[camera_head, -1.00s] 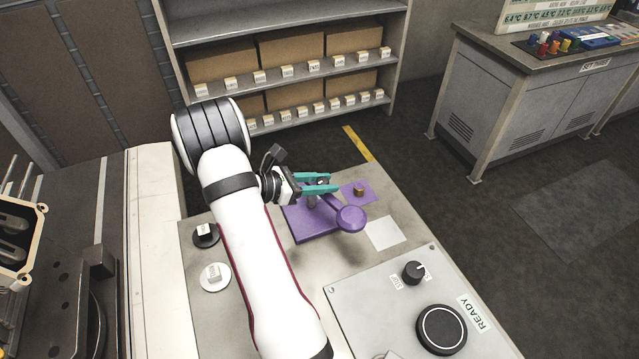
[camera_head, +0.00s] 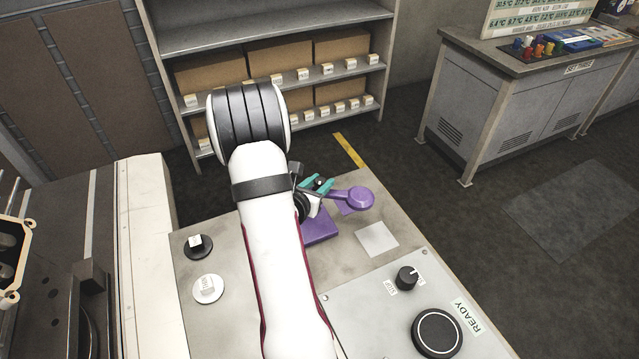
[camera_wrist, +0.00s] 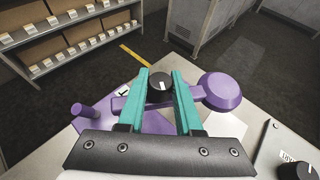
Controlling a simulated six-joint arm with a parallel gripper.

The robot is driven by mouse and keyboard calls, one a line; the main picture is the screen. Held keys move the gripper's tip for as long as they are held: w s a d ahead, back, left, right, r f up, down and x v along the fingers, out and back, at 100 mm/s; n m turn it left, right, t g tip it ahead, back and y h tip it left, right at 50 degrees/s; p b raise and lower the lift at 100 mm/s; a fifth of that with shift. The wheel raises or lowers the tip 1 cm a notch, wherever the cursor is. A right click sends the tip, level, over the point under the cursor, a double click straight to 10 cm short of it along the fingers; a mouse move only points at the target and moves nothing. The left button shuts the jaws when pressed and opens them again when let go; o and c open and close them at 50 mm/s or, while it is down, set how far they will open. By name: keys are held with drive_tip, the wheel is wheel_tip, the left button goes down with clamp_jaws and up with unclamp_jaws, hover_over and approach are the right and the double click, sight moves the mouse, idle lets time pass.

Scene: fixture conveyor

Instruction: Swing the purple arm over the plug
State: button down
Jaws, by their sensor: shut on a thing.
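The purple arm (camera_head: 340,195) ends in a round purple disc (camera_head: 358,199) and sits above its purple base (camera_head: 320,228). My gripper (camera_head: 318,184) has its teal jaws shut on the arm; the wrist view shows the jaws (camera_wrist: 160,76) crossing the bar (camera_wrist: 128,103) with a black knob (camera_wrist: 159,90) between them. The disc (camera_wrist: 222,91) sticks out to the right of the jaws. A purple peg (camera_wrist: 85,113) stands at the left in the wrist view. The plug does not show; part of a purple pad (camera_head: 344,210) shows beside the disc.
A white card (camera_head: 377,238) lies near the base. A control panel with a black dial (camera_head: 406,278) and a large black button (camera_head: 437,333) is in front. Black (camera_head: 198,246) and white (camera_head: 208,288) round pieces stand at the left. A shelf (camera_head: 270,85) is behind.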

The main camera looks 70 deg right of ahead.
drive_tip(key=shift+d+r, duration=0.1)
idle(0.4)
drive_tip(key=c, duration=0.6)
unclamp_jaws()
